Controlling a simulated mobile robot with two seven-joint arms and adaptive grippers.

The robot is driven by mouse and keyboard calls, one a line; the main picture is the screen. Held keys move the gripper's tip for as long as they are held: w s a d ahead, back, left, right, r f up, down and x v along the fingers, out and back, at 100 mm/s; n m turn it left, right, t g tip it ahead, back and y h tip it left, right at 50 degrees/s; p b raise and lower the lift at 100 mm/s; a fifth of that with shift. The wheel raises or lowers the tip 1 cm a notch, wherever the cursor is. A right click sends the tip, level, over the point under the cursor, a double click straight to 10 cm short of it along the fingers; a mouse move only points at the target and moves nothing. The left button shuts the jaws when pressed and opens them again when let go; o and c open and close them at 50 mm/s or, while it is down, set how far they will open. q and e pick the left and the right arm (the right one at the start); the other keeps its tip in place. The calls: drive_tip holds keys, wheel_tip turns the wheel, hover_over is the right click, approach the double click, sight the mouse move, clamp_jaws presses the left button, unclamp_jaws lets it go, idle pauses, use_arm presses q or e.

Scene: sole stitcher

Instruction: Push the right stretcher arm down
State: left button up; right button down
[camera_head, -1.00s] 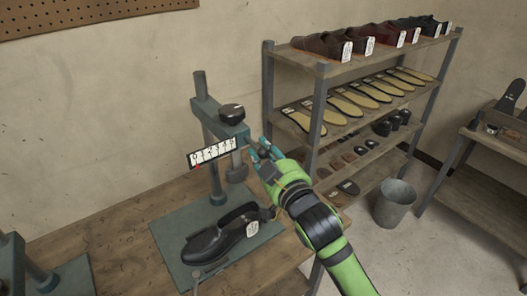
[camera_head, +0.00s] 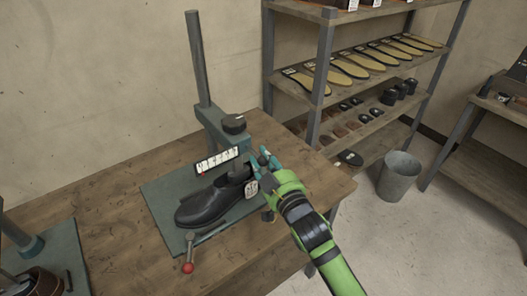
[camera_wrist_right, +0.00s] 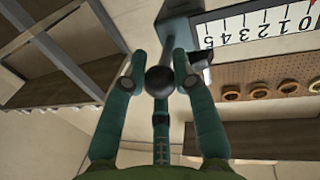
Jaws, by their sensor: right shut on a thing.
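The right stretcher (camera_head: 213,128) is a grey-green arm on an upright post, with a black knob on top and a white number scale (camera_head: 217,160). The arm sits low on the post, its lower end at the opening of a black shoe (camera_head: 215,203) that carries a white tag. My right gripper (camera_head: 266,161) is at the arm's right end. In the right wrist view its fingers (camera_wrist_right: 160,82) are closed around a black ball handle (camera_wrist_right: 159,78), with the scale beyond. My left gripper is not in view.
The stretcher's base plate (camera_head: 160,205) rests on a wooden bench (camera_head: 125,262). A lever with a red ball (camera_head: 187,268) projects at its front. Another stretcher (camera_head: 28,246) stands at left. A shelf rack (camera_head: 318,95) with soles and a grey bucket (camera_head: 399,177) are at right.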

drive_tip(key=shift+f, duration=1)
drive_tip(key=c, duration=1)
unclamp_jaws()
drive_tip(key=shift+f, duration=0.1)
drive_tip(key=shift+r, duration=0.2)
drive_tip(key=v, duration=1.2)
